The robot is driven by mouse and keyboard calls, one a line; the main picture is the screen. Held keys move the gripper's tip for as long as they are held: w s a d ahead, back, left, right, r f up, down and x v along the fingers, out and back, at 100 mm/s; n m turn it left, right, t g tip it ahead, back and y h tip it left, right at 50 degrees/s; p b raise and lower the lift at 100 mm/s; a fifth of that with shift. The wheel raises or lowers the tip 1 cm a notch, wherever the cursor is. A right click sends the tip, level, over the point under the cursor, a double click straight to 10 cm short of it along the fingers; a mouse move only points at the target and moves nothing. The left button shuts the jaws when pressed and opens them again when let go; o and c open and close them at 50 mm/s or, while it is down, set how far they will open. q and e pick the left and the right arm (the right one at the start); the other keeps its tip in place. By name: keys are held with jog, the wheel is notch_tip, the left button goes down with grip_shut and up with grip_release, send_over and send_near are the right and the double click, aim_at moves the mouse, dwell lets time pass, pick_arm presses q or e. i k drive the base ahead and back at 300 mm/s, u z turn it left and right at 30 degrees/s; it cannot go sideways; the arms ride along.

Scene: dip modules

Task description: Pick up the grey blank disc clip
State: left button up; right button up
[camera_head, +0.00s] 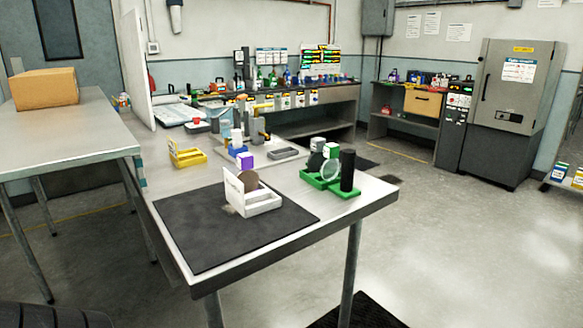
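I cannot single out a grey blank disc clip for certain at this size. A brownish-grey round disc (248,181) stands upright in a white holder (262,205) on the black mat (206,243) at the near part of the table. A pale round disc (330,171) stands in a green tray (325,185) to the right, beside a black cylinder (347,170). A small grey tray (284,153) lies farther back on the same table. Neither of my grippers shows in this view.
A yellow holder (187,157) and a purple-topped box (245,160) stand farther back on the table (360,204). A second table (70,140) with a cardboard box (44,88) is at the left. A grey cabinet (512,110) stands back right. Floor at the right is clear.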

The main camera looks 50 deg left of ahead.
aim_at(315, 162)
jog(key=u, duration=1.85)
